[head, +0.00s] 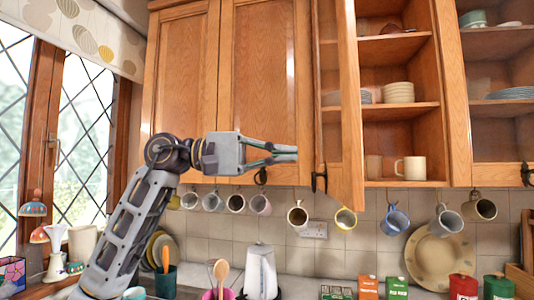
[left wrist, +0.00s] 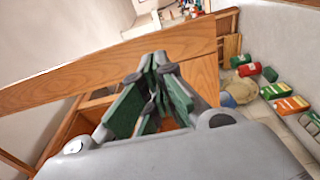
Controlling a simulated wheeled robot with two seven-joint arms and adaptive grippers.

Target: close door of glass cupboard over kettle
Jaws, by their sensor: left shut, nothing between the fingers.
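The cupboard over the kettle (head: 261,272) has its door (head: 350,100) standing open, swung out and seen nearly edge-on. The cupboard's shelves (head: 400,111) show to its right, with stacked plates (head: 398,92) and a cream mug (head: 411,168). A dark handle (head: 319,182) hangs low by the door's left side. My left gripper (head: 296,153) is shut and empty, pointing right, just left of the open door in the head view. I cannot tell their exact gap in depth. In the left wrist view the shut fingers (left wrist: 156,64) lie before a long wooden board (left wrist: 70,82). My right gripper is not in view.
Closed wooden doors (head: 262,80) are behind my left gripper. Several mugs (head: 297,215) hang below the cupboards. Another glass-fronted cupboard (head: 500,110) is at the right. A leaded window (head: 80,140) is at the left. Red and green canisters (head: 463,286) stand on the counter.

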